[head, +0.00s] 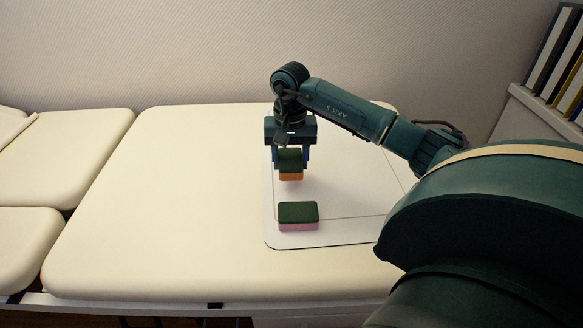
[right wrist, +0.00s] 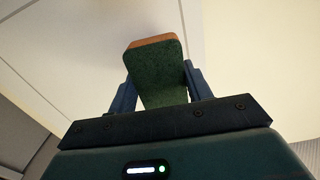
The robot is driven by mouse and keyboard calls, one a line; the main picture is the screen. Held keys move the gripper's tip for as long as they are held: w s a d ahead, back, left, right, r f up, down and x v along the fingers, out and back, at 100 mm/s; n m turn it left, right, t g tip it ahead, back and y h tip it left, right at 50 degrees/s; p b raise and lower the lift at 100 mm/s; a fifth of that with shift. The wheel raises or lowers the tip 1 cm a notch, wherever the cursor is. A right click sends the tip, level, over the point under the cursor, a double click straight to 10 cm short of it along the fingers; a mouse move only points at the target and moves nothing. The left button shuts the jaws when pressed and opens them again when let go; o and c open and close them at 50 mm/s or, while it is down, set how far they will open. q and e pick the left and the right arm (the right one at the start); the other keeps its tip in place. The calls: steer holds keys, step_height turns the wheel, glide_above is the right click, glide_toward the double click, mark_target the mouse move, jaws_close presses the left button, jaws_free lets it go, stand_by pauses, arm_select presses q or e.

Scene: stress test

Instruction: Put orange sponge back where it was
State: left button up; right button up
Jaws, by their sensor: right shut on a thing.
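The orange sponge (head: 291,177) has a dark green scouring top and an orange body. My right gripper (head: 291,163) is shut on it and holds it above the white mat, with a shadow below it. In the right wrist view the sponge (right wrist: 156,72) sits between the two blue fingers of the right gripper (right wrist: 160,90), green side toward the camera and an orange edge at the far end. A pink sponge (head: 298,217) with a dark green top lies on the mat, nearer to me than the orange one. My left gripper is not in view.
The white mat (head: 345,232) with thin lines lies on a cream padded couch (head: 170,220). The couch left of the mat is clear. My right arm covers the mat's right part. A shelf with binders (head: 565,70) stands at the far right, and a wall is behind.

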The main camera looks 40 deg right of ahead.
steer(key=shift+f, duration=2.1)
steer(key=shift+f+b, duration=0.1)
steer(key=shift+b, duration=0.2)
steer(key=shift+f, duration=0.15)
steer(key=o, duration=0.9)
